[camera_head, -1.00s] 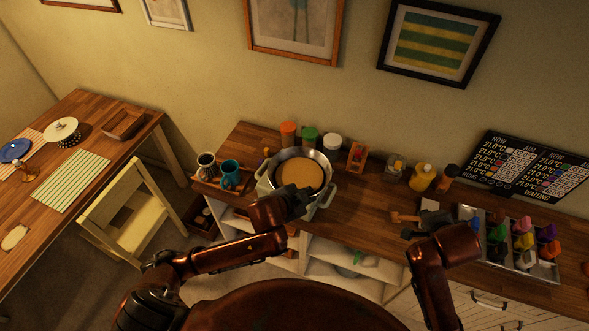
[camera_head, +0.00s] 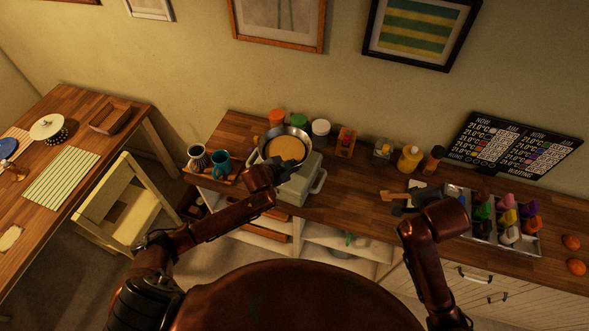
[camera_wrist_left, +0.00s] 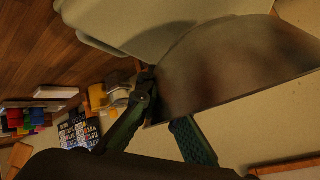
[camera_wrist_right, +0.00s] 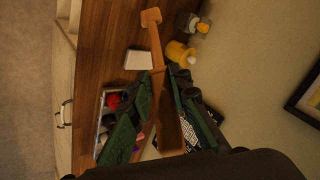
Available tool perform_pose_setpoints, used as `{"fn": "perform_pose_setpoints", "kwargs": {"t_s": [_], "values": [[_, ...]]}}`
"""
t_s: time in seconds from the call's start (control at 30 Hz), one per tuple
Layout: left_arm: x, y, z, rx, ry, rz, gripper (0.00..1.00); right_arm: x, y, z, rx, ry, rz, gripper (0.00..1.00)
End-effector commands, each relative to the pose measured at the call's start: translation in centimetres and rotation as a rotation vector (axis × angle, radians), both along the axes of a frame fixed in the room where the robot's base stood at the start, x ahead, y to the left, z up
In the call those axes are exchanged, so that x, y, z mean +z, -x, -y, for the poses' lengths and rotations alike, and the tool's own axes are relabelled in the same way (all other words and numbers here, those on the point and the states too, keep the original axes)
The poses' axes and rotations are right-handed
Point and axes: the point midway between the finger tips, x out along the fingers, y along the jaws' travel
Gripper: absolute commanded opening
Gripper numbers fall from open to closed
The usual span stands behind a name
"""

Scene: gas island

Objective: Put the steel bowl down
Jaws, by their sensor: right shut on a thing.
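The steel bowl (camera_head: 300,134), with a tan-orange filling, is over the rear left of a pale green-grey box-shaped appliance (camera_head: 300,186) with side handles. My left gripper (camera_head: 284,167) is shut on the bowl's near rim. In the left wrist view, the bowl's wall (camera_wrist_left: 230,65) runs between the fingers (camera_wrist_left: 172,110), with the pale appliance (camera_wrist_left: 150,25) behind. Whether the bowl's underside touches anything is hidden. My right gripper (camera_wrist_right: 165,100) is shut on a wooden utensil (camera_wrist_right: 155,45), above the counter at right.
Cups (camera_head: 220,162) stand on a wooden tray left of the bowl. Several jars (camera_head: 320,128) line the back. A sectioned tray (camera_head: 490,240) with coloured items is at right. The wooden counter (camera_head: 345,195) is bare right of the appliance.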

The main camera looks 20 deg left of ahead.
Motion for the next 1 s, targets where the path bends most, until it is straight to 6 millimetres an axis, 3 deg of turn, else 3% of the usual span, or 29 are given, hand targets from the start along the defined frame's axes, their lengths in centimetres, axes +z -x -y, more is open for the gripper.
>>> {"fn": "perform_pose_setpoints", "kwargs": {"t_s": [0.33,0.73,0.77,1.0], "values": [[-3.2,-0.6,-0.3,-0.001,-0.001,0.003,0.0,1.1,0.0,0.0,0.0,0.0,0.001,0.0],[-3.8,-0.6,-0.3,-0.001,-0.001,0.005,0.0,1.0,0.0,0.0,0.0,0.0,0.001,0.0],[-4.0,-0.5,-0.3,-0.001,-0.001,0.0,0.06,1.0,0.0,0.0,0.0,0.0,0.001,0.0],[-4.0,-0.5,-0.3,-0.001,-0.001,0.0,0.23,1.0,0.0,0.0,0.0,0.0,0.001,0.0]]}}
